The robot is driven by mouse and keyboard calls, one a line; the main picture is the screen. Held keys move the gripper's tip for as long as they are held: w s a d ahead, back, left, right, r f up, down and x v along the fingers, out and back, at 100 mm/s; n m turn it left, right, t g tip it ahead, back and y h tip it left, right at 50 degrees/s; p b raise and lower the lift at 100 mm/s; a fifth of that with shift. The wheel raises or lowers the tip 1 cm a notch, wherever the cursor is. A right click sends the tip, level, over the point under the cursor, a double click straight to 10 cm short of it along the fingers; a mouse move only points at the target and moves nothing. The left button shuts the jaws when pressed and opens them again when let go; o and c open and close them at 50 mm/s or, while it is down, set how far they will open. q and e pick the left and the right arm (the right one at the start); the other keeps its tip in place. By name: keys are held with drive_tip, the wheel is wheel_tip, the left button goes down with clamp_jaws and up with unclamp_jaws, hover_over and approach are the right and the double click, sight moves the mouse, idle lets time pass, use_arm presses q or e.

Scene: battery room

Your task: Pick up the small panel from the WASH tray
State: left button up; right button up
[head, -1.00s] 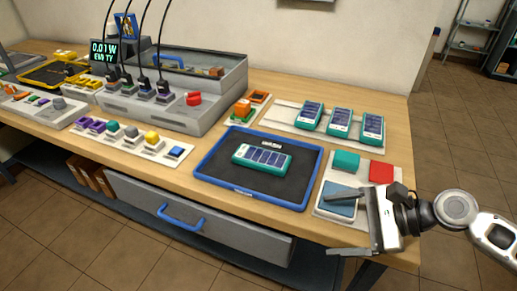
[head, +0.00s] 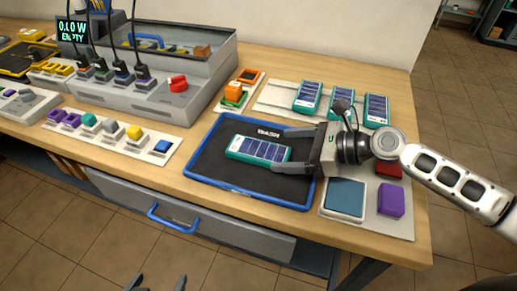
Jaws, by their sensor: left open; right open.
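The small panel (head: 258,150), teal-framed with dark blue cells, lies flat in the black, blue-rimmed WASH tray (head: 213,190). My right gripper (head: 280,151) reaches in from the right over the tray. Its jaws are open, one finger beyond and one on the near side of the panel's right end. I cannot tell whether the fingers touch the panel or how far above the tray floor they are. My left gripper (head: 160,283) shows only as two spread dark fingertips at the bottom edge, empty and well in front of the bench.
Several similar panels stand on a rack (head: 275,101) behind the tray. A pad board (head: 366,221) with blue, purple and red pieces lies right of it. The grey test station (head: 150,85) with cables, a button board (head: 100,140) and an orange-green stack (head: 232,95) are to the left.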

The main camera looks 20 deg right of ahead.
sight(261, 149)
drive_tip(key=shift+p+x, duration=0.4)
drive_tip(key=shift+x, duration=2.75)
drive_tip(key=shift+s+r, duration=0.1)
drive_tip(key=shift+r, duration=0.1)
drive_tip(key=c, duration=1.2)
